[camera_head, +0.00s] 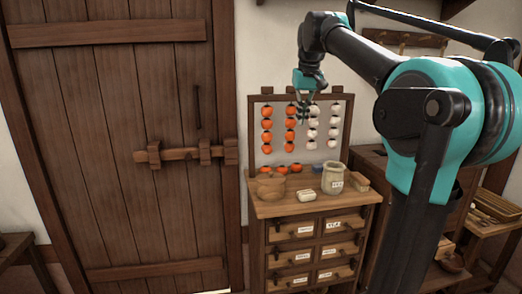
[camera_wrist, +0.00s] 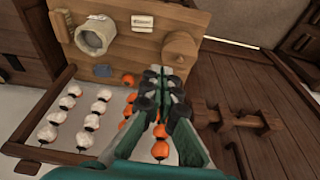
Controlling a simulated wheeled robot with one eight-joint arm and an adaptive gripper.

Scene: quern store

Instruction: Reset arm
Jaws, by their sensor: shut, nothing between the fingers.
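My gripper (camera_head: 304,108) is shut and empty. In the head view it hangs from the raised arm in front of the upright bead frame (camera_head: 342,142). The frame's board holds rows of orange balls (camera_head: 266,124) and white balls (camera_head: 312,134). In the wrist view my gripper (camera_wrist: 167,88) points down the board toward the cabinet top (camera_wrist: 140,50). It covers part of the orange balls (camera_wrist: 160,149), while the white balls (camera_wrist: 86,118) show to its left. I cannot tell whether the fingers touch the board.
A wooden door (camera_head: 110,110) with a bar latch (camera_head: 180,154) is at left. A side table (camera_head: 496,213) is at right.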

